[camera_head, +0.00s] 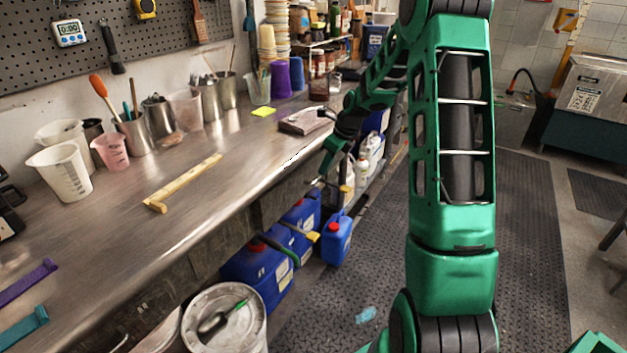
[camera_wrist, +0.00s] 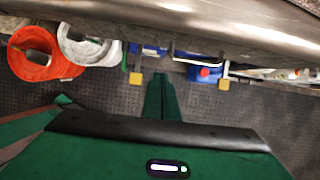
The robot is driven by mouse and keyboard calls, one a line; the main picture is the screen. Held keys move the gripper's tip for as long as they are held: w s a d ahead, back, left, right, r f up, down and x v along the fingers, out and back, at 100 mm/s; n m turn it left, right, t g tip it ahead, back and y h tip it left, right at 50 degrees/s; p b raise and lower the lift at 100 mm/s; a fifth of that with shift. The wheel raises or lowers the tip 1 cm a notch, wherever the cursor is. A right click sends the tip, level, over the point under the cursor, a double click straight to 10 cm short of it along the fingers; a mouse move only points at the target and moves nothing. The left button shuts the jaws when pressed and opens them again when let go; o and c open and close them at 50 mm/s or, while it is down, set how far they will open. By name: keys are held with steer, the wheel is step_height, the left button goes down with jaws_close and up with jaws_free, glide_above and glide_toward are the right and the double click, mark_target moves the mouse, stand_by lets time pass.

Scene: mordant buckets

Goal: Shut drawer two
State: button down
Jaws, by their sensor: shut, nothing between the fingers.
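My gripper (camera_head: 328,165) is at the front edge of the steel bench, past the middle of it, in the head view. In the wrist view its green fingers (camera_wrist: 160,97) are together with nothing between them. A pale metal bar (camera_wrist: 197,61), perhaps a handle, lies under the bench edge just right of the fingertips. Two small yellow squares (camera_wrist: 136,79) (camera_wrist: 223,84) show below the edge, one on each side of the fingers. I cannot tell which part is drawer two or how far it stands out. My arm and the bench edge hide much of the front.
The steel bench (camera_head: 115,225) carries cups, metal pots and a yellow wooden bar (camera_head: 185,182). Blue jugs (camera_head: 258,272) and a white bucket (camera_head: 226,312) stand below its front. An orange bucket (camera_wrist: 30,66) shows in the wrist view. Dark matting (camera_head: 535,240) leaves free floor at right.

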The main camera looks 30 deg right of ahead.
steer(key=s+a+f+n+y, duration=0.25)
steer(key=s+f+y, duration=0.2)
steer(key=f, duration=0.75)
steer(key=m+t+y, duration=0.2)
steer(key=m+t, duration=0.1)
steer(key=t, duration=0.9)
glide_toward(286, 197)
steer(key=x, duration=0.6)
steer(key=shift+w+f, duration=0.3)
steer(key=x, duration=0.4)
steer(key=shift+w+r, duration=0.1)
steer(key=shift+r, duration=0.05)
steer(key=shift+a, duration=0.1)
